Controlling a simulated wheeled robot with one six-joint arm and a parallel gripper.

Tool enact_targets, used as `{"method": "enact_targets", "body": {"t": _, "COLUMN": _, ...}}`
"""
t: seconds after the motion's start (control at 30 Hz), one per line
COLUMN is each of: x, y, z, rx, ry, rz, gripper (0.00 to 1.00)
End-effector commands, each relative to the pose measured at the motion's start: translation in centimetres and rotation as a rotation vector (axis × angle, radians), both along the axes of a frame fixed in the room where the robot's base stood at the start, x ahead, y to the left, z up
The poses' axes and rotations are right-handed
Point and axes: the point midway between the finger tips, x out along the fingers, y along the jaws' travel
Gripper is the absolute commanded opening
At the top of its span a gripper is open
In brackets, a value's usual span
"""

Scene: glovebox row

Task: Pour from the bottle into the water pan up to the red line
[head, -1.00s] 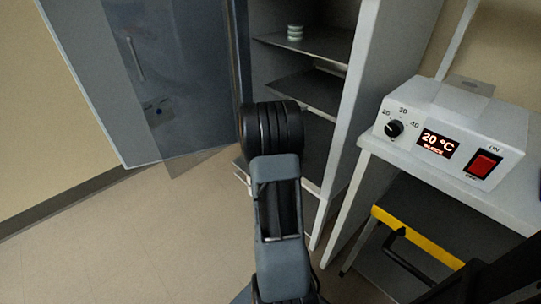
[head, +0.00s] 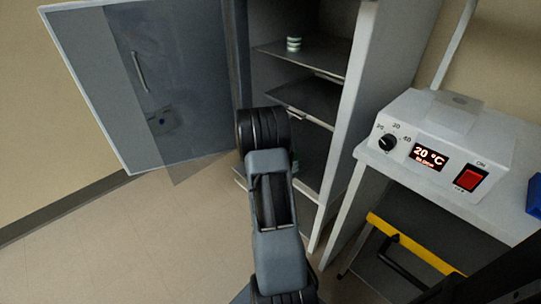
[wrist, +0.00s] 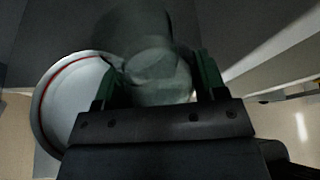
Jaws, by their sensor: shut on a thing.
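In the wrist view my gripper (wrist: 160,95) is shut on a pale, translucent grey-green bottle (wrist: 158,72). The bottle lies between the two green-edged fingers. The water pan (wrist: 72,92), a round pale dish with a red line inside its rim, is to the left of the bottle, partly covered by the bottle and gripper. I cannot tell whether any liquid is in the pan or leaving the bottle. In the head view my arm reaches into the lower part of the open cabinet and hides the gripper, bottle and pan.
The cabinet's door (head: 165,85) stands open at left. Its shelves (head: 305,100) are dark; a small stack of dishes (head: 294,44) sits on the upper one. A white control box (head: 445,145) reading 20 °C stands on a table at right, with a blue object (head: 534,195) at the edge.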

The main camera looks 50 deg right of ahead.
Motion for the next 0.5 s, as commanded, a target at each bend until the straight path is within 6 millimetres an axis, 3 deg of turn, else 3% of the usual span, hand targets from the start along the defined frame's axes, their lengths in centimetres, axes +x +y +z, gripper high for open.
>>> {"method": "enact_targets", "body": {"t": 0.17, "x": 0.4, "y": 0.0, "z": 0.4, "rx": 0.005, "ry": 0.091, "rz": 0.000, "gripper": 0.29}}
{"method": "enact_targets", "body": {"t": 0.5, "x": 1.2, "y": -0.1, "z": -1.5, "rx": 0.014, "ry": 0.258, "rz": -0.001, "gripper": 0.29}}
